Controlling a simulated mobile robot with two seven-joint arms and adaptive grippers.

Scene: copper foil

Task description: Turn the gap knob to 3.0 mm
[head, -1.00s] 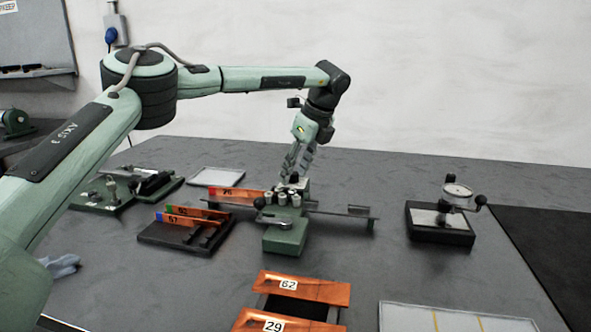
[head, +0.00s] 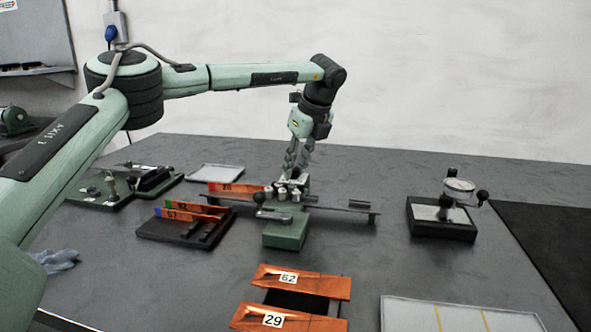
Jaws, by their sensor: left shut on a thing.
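A small green machine (head: 286,235) with several upright rollers (head: 283,192) and a crank with a dark handle stands mid-table. A long rail runs through it from left to right. My left gripper (head: 292,172) points down at the top rear of this machine and is shut on the gap knob, which its fingers mostly hide. The gap scale is too small to read. A copper strip marked 26 (head: 238,188) lies along the rail at the machine's left. My right gripper is not in view.
A dark rack (head: 180,230) holds copper strips at left. Copper pieces marked 62 (head: 303,284) and 29 (head: 285,319) lie in front. A dial gauge on a dark base (head: 441,230) stands right. A pale tray (head: 215,172) lies behind, another board (head: 450,315) front right.

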